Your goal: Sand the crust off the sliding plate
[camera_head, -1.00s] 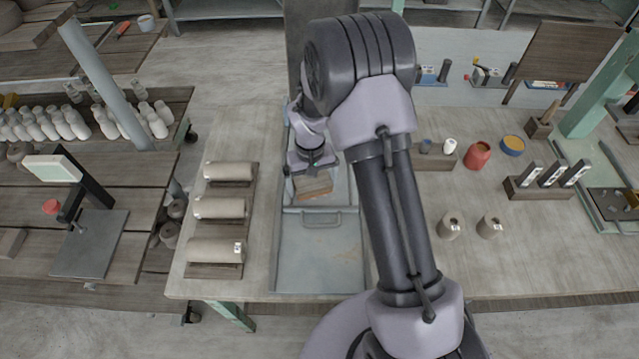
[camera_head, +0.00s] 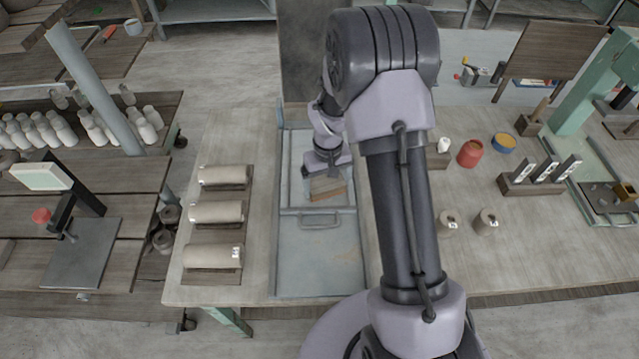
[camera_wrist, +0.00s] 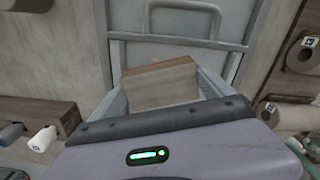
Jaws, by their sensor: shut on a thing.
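My gripper (camera_head: 325,174) is shut on a brown wooden block with a paler face (camera_head: 327,188). In the wrist view the block (camera_wrist: 160,84) sits between the two grey fingers, its lower part hidden by the gripper body. The block is over the far part of the pale blue-grey sliding plate (camera_head: 318,262), right of its middle. I cannot tell whether it touches the surface. The plate has a raised bar handle (camera_head: 320,224) across its middle, also in the wrist view (camera_wrist: 180,22). I cannot make out the crust; the block and arm hide part of the far section.
Clay rolls on wooden cradles (camera_head: 216,212) stand left of the plate. The plate's near section is clear.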

